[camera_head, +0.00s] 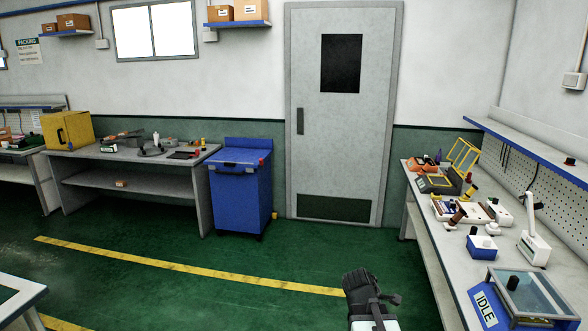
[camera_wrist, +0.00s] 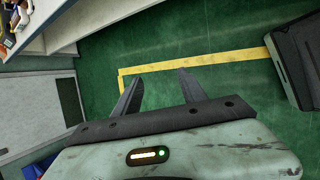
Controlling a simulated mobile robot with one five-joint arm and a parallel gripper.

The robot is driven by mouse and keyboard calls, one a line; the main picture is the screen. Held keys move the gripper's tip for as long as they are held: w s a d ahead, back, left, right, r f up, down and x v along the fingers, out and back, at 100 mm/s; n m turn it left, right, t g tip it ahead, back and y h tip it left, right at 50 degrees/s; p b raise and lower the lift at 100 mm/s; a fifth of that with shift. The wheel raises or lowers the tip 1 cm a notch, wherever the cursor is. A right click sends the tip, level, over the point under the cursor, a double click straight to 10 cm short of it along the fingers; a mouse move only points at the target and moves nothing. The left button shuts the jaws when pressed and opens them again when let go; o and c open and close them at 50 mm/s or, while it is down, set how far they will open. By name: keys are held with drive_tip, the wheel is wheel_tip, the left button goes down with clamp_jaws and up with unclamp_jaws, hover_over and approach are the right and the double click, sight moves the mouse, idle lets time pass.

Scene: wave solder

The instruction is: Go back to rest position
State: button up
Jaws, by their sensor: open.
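My gripper shows in the wrist view (camera_wrist: 158,90), its two dark fingers spread apart with nothing between them. Beyond the fingers lie the green floor and a yellow line. In the head view only part of my arm shows at the bottom centre-right, dark at the top and pale below; the fingers cannot be made out there. The arm is over the floor, left of the right-hand workbench (camera_head: 437,255) and apart from it.
The right bench holds tools, small devices and a box marked IDLE (camera_head: 487,308). A blue bin (camera_head: 240,195) stands beside the back bench (camera_head: 85,165). A grey door (camera_head: 340,130) is at the back. The green floor (camera_head: 200,285) between is clear, with a yellow line (camera_head: 180,264).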

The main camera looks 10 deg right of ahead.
drive_tip(key=s+a+f+m+g+y, duration=0.1)
drive_tip(key=s+a+f+m+y, duration=0.1)
drive_tip(key=a+m, duration=0.5)
drive_tip(key=s+a+f+m+g+y, duration=0.2)
drive_tip(key=s+a+m, duration=0.3)
drive_tip(key=a, duration=0.5)
drive_tip(key=m+y, duration=0.1)
drive_tip(key=m, duration=0.1)
drive_tip(key=shift+s+a+m, duration=0.3)
drive_tip(key=shift+a, duration=0.1)
